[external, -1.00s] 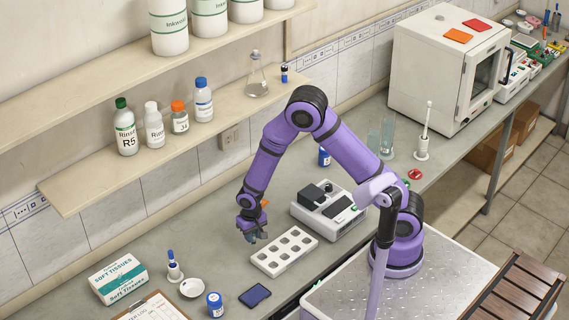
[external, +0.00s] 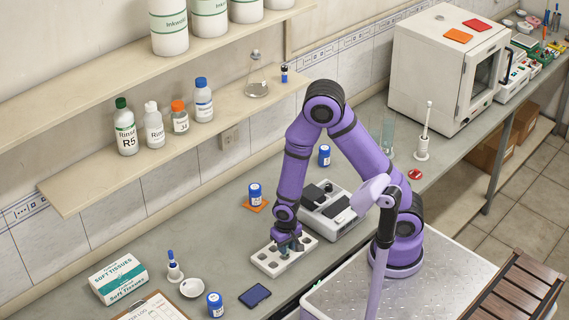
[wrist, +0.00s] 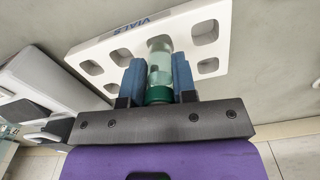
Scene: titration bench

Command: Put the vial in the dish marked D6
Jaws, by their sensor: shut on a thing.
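My gripper (external: 286,250) is low over the white vial rack (external: 265,266), with the fingertips near its holes. In the wrist view my gripper (wrist: 158,78) is shut on a clear vial with a green cap (wrist: 160,62). The vial lies between the blue finger pads, over the rack (wrist: 110,42), which is marked VIALS. I cannot tell whether its far end is still in a hole. A small white dish (external: 192,288) lies on the bench at the front left. No D6 mark is readable on it.
A grey instrument (external: 333,212) stands close to the right of the rack. Blue-lidded jars (external: 255,196) (external: 215,305), a dark blue pad (external: 255,295), a dropper bottle (external: 174,268), a tissue box (external: 118,279) and a clipboard (external: 150,308) are also on the bench.

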